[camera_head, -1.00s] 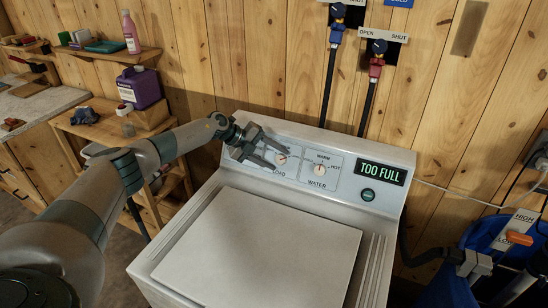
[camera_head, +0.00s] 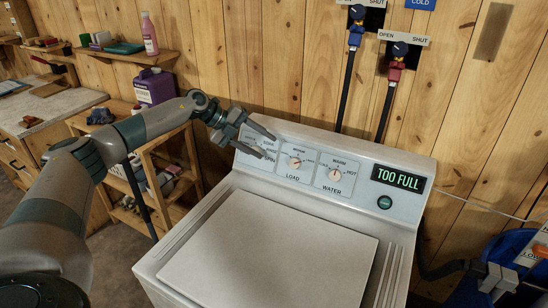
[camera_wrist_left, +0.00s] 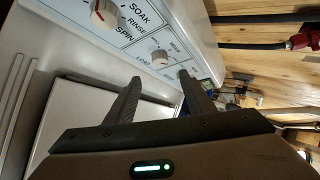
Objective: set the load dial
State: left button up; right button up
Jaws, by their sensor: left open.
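The load dial (camera_head: 294,162) is a small round pale knob on the washer's sloped white control panel, the middle one of three. Its exact pointer setting is too small to read. It also shows in the left wrist view (camera_wrist_left: 159,57), beyond the fingertips. My left gripper (camera_head: 268,147) is open and empty, up and left of the load dial, over the left part of the panel and apart from the knob. It also shows in the left wrist view (camera_wrist_left: 160,77). The display (camera_head: 398,179) reads "TOO FULL". My right gripper is out of view.
The water dial (camera_head: 335,174) is right of the load dial, with a round green button (camera_head: 385,202) further right. The cycle dial (camera_wrist_left: 104,12) shows in the wrist view. The washer lid (camera_head: 280,250) is shut and clear. Hoses and taps (camera_head: 400,49) are on the wall behind.

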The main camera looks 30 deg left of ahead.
pick_arm(q)
jog(key=shift+b+v, duration=0.75)
jog(key=shift+v, duration=2.05)
jog(key=shift+f, duration=0.1)
